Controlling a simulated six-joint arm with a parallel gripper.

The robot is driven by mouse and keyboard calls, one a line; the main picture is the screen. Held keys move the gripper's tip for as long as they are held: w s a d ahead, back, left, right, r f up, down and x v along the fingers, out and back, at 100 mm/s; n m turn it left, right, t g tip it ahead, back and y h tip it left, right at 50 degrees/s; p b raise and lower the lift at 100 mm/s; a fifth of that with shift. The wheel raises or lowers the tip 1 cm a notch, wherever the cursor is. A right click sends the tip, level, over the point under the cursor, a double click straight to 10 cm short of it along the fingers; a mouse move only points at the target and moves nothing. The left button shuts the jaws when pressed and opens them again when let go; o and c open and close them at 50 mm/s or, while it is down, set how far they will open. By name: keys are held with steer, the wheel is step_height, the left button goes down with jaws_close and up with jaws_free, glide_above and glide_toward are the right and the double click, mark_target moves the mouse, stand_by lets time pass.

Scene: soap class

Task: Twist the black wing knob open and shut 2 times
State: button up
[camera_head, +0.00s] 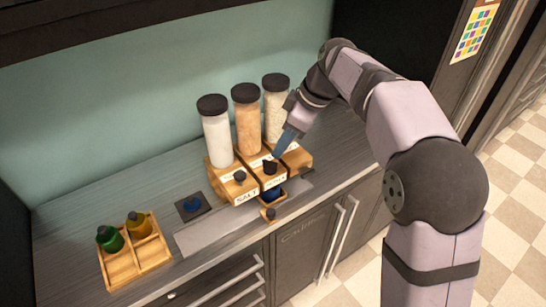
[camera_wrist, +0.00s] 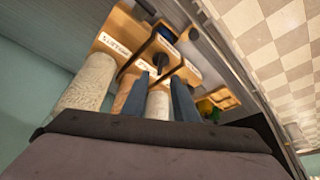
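Three wooden dispensers stand side by side, each under a tall jar with a black lid. The black wing knob (camera_head: 270,166) is on the front of the middle dispenser (camera_head: 263,182). In the wrist view the knob (camera_wrist: 161,61) shows just beyond and between my fingertips. My gripper (camera_head: 279,154) comes down from the upper right, its blue fingers close to the knob. In the wrist view my gripper (camera_wrist: 158,77) has its two fingers apart with nothing held. I cannot tell whether the fingers touch the knob.
The left dispenser, labelled SALT, has its own black knob (camera_head: 240,176). A blue bowl (camera_head: 275,198) sits under the middle dispenser. A dark square pad (camera_head: 184,213) lies left. A wooden tray (camera_head: 153,265) with green and orange bottles stands at the counter's left.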

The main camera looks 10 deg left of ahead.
mark_target(271, 162)
steer(key=shift+p+x, duration=1.05)
steer(key=shift+x, duration=2.4)
jaws_close()
